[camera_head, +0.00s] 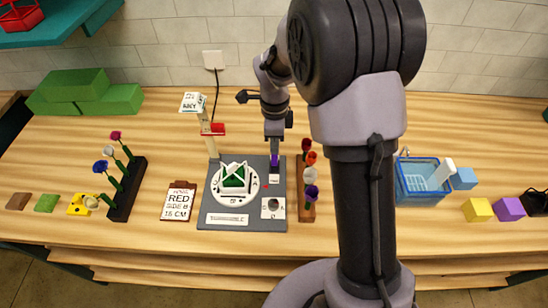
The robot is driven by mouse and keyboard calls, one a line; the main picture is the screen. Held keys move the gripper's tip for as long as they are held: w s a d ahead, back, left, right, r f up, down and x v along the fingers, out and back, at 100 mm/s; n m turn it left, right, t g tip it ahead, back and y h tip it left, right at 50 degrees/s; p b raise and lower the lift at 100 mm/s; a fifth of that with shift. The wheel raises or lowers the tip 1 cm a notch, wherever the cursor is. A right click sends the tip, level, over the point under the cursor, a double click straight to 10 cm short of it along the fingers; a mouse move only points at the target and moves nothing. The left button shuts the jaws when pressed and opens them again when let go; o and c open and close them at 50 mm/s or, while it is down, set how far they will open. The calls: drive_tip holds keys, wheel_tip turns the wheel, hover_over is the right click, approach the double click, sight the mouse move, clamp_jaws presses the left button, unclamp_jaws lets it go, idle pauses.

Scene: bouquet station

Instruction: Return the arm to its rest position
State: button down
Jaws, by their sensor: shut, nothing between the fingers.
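My arm rises through the middle of the view and bends over toward the back wall. My gripper (274,161) points down over the right back part of a dark grey station board (245,221). Its fingers are shut with nothing between them. The tips are close above a small pale block on the board; I cannot tell whether they touch it. A white round dial (216,196) with a green and white piece (234,178) sits on the board, left of the gripper.
A dark flower rack (124,190) stands left, a brown one (306,200) right of the board. A clipboard (179,201) lies left of the board. A post with a sign (194,103) stands behind. Green blocks (85,92), a blue basket (420,183) and coloured cubes (478,210) flank the area.

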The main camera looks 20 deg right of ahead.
drive_tip(key=shift+r, duration=0.55)
drive_tip(key=shift+s, duration=0.1)
drive_tip(key=s+a+r+n+t+b, duration=0.2)
drive_tip(key=s+r+n+b, duration=0.2)
drive_tip(key=s+r+n, duration=0.3)
drive_tip(key=s+a+r+n+t+y+b, duration=0.1)
drive_tip(key=s+n+t+b, duration=0.1)
drive_tip(key=s+n, duration=0.3)
drive_tip(key=s+a+r+n+t+y+b, duration=0.1)
drive_tip(key=s+n, duration=0.4)
drive_tip(key=s, duration=0.6)
drive_tip(key=shift+s+a+r+t+b, duration=0.15)
drive_tip(key=shift+a+r+t+b, duration=0.3)
drive_tip(key=shift+a+b, duration=0.25)
